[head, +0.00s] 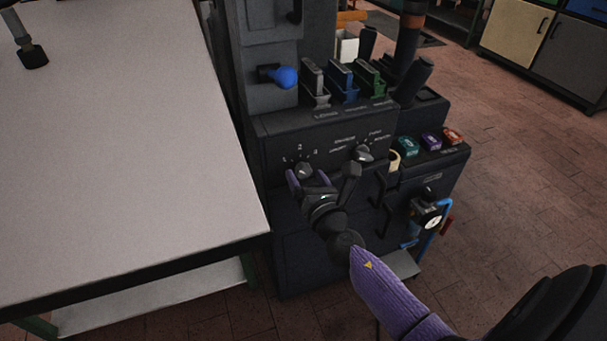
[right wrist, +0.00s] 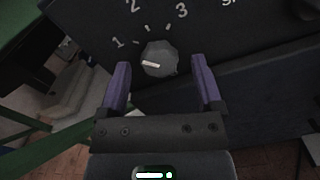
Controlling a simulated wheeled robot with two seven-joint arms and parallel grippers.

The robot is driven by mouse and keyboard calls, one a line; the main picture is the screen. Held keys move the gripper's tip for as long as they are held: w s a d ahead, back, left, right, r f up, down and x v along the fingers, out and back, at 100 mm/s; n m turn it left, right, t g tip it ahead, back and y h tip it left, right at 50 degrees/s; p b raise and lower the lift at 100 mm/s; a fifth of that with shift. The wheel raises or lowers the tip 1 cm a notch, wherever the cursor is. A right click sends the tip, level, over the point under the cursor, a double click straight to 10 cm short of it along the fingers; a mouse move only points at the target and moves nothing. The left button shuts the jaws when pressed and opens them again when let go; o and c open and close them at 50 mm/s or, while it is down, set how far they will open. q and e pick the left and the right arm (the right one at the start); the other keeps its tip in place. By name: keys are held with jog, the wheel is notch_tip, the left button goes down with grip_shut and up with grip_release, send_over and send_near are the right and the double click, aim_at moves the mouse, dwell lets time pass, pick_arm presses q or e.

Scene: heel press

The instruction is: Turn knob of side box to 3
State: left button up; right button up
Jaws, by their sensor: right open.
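The side box (head: 275,155) is a dark housing with a numbered dial on its front. Its grey faceted knob (right wrist: 160,58) sits below the printed 1, 2 and 3 in the right wrist view. The white mark on the knob lies at its left side, nearer the 1 than the 3. The knob also shows in the head view (head: 304,169). My right gripper (right wrist: 163,85) is open, with its purple fingers on either side and just short of the knob, apparently not touching it. My left gripper is not in view.
A second knob (head: 363,153) is to the right on the same panel. Several coloured levers (head: 343,80) and a blue handle (head: 285,77) stand above. A pale table (head: 130,150) is close on the left.

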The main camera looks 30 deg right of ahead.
jog(key=shift+w+d, duration=0.15)
jog(key=shift+w, duration=0.45)
